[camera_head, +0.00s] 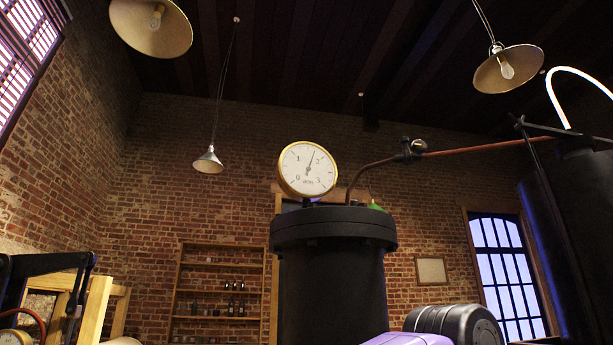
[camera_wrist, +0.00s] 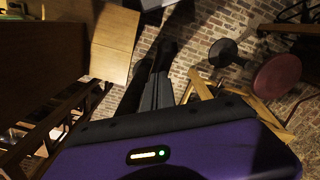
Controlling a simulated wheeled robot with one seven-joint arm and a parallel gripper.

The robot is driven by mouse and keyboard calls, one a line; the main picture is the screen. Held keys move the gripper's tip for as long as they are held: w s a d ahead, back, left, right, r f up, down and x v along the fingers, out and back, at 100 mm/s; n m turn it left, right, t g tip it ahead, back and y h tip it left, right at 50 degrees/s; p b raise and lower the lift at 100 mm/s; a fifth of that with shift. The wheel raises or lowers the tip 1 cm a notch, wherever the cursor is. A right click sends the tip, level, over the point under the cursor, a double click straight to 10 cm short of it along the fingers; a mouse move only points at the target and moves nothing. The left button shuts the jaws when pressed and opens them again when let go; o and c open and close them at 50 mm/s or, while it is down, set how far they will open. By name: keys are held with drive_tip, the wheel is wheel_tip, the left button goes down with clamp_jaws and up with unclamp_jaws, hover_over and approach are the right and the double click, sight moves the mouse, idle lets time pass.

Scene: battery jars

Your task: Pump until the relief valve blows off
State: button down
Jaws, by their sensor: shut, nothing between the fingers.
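A round brass-rimmed pressure gauge (camera_head: 308,170) stands on top of a black cylindrical vessel (camera_head: 333,280). Its needle points up and slightly right, between 1 and 2. A copper pipe (camera_head: 470,149) leads from the vessel to the right. A dark fitting with a round knob (camera_head: 411,148) sits on this pipe, perhaps the relief valve; no steam shows there. A black lever-like frame (camera_head: 45,264) stands at the lower left; I cannot tell whether it is the pump. My gripper (camera_wrist: 158,72) shows in the wrist view, dark fingers together and empty. Its fingertips are hidden in the head view.
A large dark tank (camera_head: 570,230) with a bright curved tube (camera_head: 570,80) stands at the right. Wooden shelves (camera_head: 220,292) with bottles are against the brick wall. In the wrist view, a dark red disc (camera_wrist: 276,77) and wooden trestle legs (camera_wrist: 196,88) lie to the right of my fingers.

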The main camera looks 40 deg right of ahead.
wheel_tip(320, 180, down, 14)
drive_tip(key=b, duration=1.3)
wheel_tip(320, 180, up, 14)
drive_tip(key=p, duration=1)
drive_tip(key=shift+r, duration=0.1)
wheel_tip(320, 180, down, 14)
drive_tip(key=b, duration=1.2)
wheel_tip(320, 180, up, 14)
drive_tip(key=p, duration=1)
drive_tip(key=shift+f, duration=0.2)
